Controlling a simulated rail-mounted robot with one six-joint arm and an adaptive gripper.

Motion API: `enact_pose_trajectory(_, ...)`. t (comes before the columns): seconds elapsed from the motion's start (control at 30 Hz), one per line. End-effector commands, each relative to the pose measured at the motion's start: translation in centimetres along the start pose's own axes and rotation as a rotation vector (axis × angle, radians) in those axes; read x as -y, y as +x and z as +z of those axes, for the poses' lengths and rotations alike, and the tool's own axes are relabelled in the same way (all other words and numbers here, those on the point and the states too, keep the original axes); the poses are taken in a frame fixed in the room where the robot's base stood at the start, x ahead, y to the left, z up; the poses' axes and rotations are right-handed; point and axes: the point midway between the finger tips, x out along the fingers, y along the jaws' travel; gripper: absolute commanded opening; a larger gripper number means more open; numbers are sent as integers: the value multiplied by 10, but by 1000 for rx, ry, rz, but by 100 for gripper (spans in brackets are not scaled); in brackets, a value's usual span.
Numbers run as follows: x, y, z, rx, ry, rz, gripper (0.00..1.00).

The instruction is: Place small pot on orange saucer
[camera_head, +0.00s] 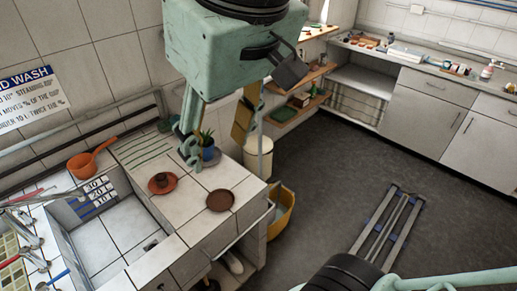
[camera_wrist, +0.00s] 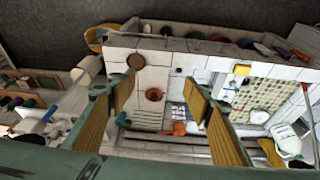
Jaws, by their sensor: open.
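The orange saucer (camera_head: 174,181) lies on the white tiled counter beside the sink. A small reddish-brown pot (camera_head: 161,180) appears to stand upright on it, inside its rim. Both also show in the wrist view, as the saucer (camera_wrist: 147,95) and the pot (camera_wrist: 155,94). My gripper (camera_head: 217,135) is open, its two fingers spread apart with nothing between them. It is above the counter, near its back right edge, clear of the pot and saucer. In the wrist view my gripper (camera_wrist: 158,90) frames them from a distance.
A flat brown saucer (camera_head: 220,200) lies near the counter's front right. A plant in a blue pot (camera_head: 208,154) stands close to my finger. The sink (camera_head: 105,235) is at left, with an orange pan (camera_head: 82,166) behind it. A yellow bin (camera_head: 282,212) stands on the floor.

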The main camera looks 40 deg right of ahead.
Motion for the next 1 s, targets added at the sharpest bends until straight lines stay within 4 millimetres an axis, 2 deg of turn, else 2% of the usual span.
enact_pose_trajectory(0.03,4,4,25,5,15,-11,46)
enact_pose_trajectory(0.23,4,2,45,-5,30,-11,46)
enact_pose_trajectory(0.43,4,3,51,-4,35,-11,46)
enact_pose_trajectory(1.0,4,2,49,-4,31,-11,46)
